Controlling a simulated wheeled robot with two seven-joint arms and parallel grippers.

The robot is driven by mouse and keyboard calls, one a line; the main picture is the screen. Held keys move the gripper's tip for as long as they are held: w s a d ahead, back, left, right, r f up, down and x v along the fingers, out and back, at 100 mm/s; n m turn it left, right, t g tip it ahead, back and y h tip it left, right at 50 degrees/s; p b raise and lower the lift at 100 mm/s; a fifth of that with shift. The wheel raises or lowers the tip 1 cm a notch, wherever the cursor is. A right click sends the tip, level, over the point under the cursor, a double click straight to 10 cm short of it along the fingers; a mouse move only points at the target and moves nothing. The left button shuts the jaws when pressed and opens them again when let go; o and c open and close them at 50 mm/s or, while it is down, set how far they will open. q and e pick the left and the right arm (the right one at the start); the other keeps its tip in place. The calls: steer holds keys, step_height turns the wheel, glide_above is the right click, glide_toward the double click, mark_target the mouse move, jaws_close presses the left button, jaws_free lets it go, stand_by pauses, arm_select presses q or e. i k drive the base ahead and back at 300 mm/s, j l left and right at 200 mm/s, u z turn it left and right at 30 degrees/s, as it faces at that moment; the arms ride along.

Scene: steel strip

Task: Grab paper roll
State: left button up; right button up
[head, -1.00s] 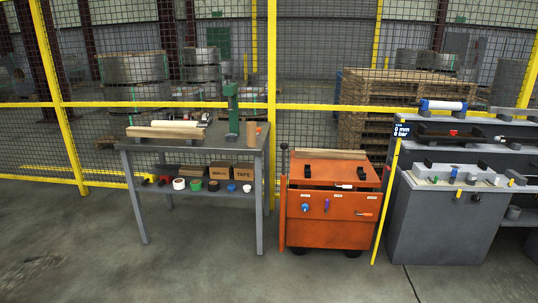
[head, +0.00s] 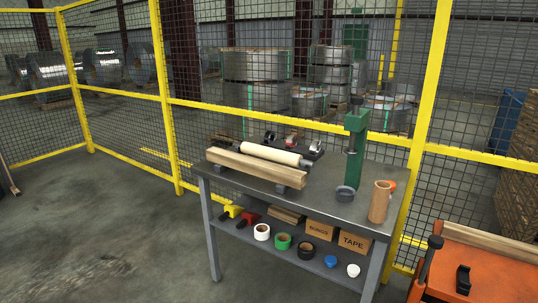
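A cream paper roll (head: 270,154) lies on its side on the grey workbench (head: 329,193), behind a long wooden beam (head: 255,168). A dark end or shaft sticks out at its left. A brown cardboard tube (head: 379,202) stands upright at the bench's right end. Neither of my grippers is in view, so I cannot see their state or their distance from the bench.
The lower shelf holds tape rolls (head: 283,241) and boxes (head: 354,241). An orange cart (head: 483,268) stands at right. Yellow-framed mesh fence (head: 290,121) runs behind.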

mark_target(287, 158)
steer(key=i+j+u, duration=0.2)
steer(key=i, duration=0.4)
steer(key=i+u, duration=0.15)
steer(key=i, duration=0.5)
